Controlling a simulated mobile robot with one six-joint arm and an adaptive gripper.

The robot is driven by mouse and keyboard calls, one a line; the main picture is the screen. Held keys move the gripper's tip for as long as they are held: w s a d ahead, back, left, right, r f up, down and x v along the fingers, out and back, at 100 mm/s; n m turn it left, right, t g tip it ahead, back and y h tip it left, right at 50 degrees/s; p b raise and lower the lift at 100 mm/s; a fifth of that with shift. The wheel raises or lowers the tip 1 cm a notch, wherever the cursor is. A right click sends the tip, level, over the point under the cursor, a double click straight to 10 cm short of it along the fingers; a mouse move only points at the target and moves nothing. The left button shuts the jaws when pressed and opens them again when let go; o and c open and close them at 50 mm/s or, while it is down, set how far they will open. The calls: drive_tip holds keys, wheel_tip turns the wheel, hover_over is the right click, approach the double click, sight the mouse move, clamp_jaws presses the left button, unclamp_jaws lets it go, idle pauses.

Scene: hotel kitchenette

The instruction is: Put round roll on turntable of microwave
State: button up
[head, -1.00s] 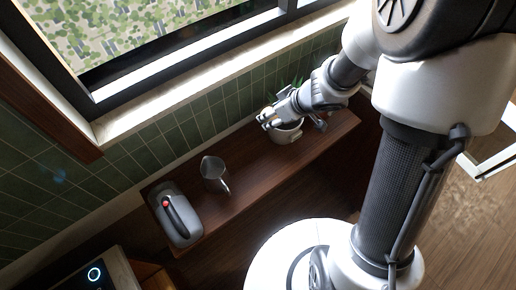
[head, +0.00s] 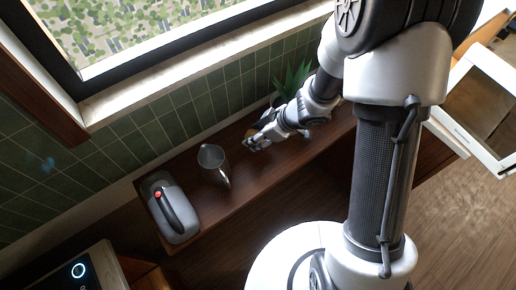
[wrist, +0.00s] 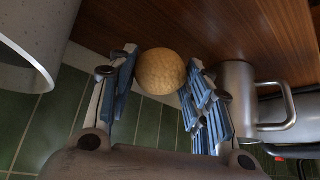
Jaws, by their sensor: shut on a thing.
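The round roll (wrist: 161,72) is a golden-brown ball between the blue-padded fingers of my gripper (wrist: 160,80) in the wrist view. The fingers are shut on it, one on each side. In the head view my gripper (head: 258,140) is low over the dark wooden shelf, between the metal pitcher and the plant; the roll is hard to make out there. A white-framed glass door (head: 483,108), perhaps the microwave's, stands open at the right edge. The microwave's inside and turntable are not visible.
A metal pitcher (head: 213,164) stands left of my gripper; it also shows in the wrist view (wrist: 238,95). A grey appliance (head: 172,208) with a red button is at the shelf's left end. A green plant (head: 293,80) is behind my arm. A pale pot (wrist: 28,50) is close in the wrist view.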

wheel_tip(320, 180, down, 5)
drive_tip(key=b, duration=0.3)
drive_tip(key=shift+r, duration=0.2)
drive_tip(key=o, duration=0.6)
drive_tip(key=shift+f, duration=0.2)
drive_tip(key=o, duration=0.4)
drive_tip(key=shift+o, duration=0.2)
